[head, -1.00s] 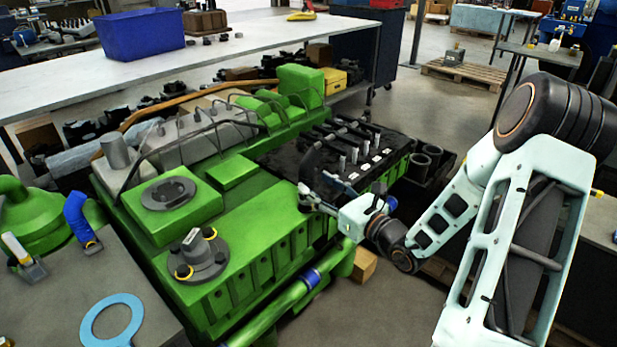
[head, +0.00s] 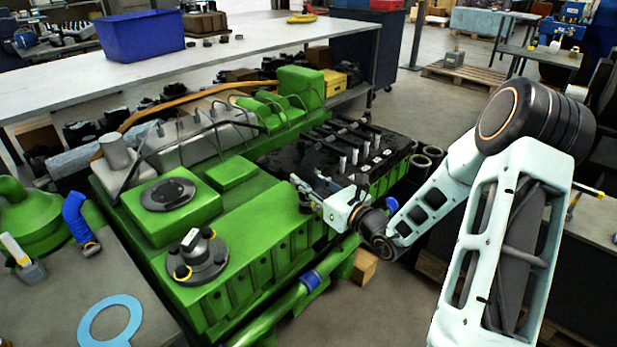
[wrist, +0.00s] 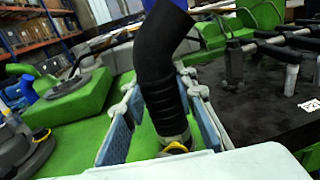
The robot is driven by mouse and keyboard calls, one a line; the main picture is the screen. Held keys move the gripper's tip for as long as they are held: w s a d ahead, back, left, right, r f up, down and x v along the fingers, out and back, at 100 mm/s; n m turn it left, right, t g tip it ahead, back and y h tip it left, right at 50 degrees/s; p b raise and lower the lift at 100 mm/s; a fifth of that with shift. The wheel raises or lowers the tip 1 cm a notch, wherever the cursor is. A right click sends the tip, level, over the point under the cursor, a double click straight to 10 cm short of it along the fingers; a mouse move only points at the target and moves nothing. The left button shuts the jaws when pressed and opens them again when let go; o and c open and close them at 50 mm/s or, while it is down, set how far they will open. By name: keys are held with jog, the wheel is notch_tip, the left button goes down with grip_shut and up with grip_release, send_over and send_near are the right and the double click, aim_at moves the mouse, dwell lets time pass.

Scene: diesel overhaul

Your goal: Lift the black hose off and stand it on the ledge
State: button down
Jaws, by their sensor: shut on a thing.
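The black hose (wrist: 163,65) is a bent, ribbed rubber piece filling the middle of the wrist view. It leans a little, with its upper end bending to the right. A pale metal collar with a yellow clamp (wrist: 175,147) shows at its lower end. My gripper (wrist: 162,115) is shut on the hose, one blue-grey finger on each side. In the head view my gripper (head: 308,187) is over the right edge of the green engine (head: 245,225). There the hose is hard to pick out against the gripper and dark parts. I cannot tell whether its lower end touches the engine.
A grey ledge-like surface (head: 130,268) at lower left holds a blue hose elbow (head: 78,218) and a blue ring (head: 82,325). A round flange (head: 200,258) with yellow-tipped parts stands on the engine. Black upright parts (head: 345,150) lie close behind my gripper.

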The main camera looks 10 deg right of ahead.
aim_at(306, 159)
notch_tip(306, 159, up, 10)
jog(key=p, duration=0.2)
jog(key=shift+r+p, duration=0.1)
jog(key=shift+p, duration=0.25)
jog(key=shift+r+p, duration=2.05)
jog(key=shift+r, duration=0.5)
jog(key=shift+f, duration=0.1)
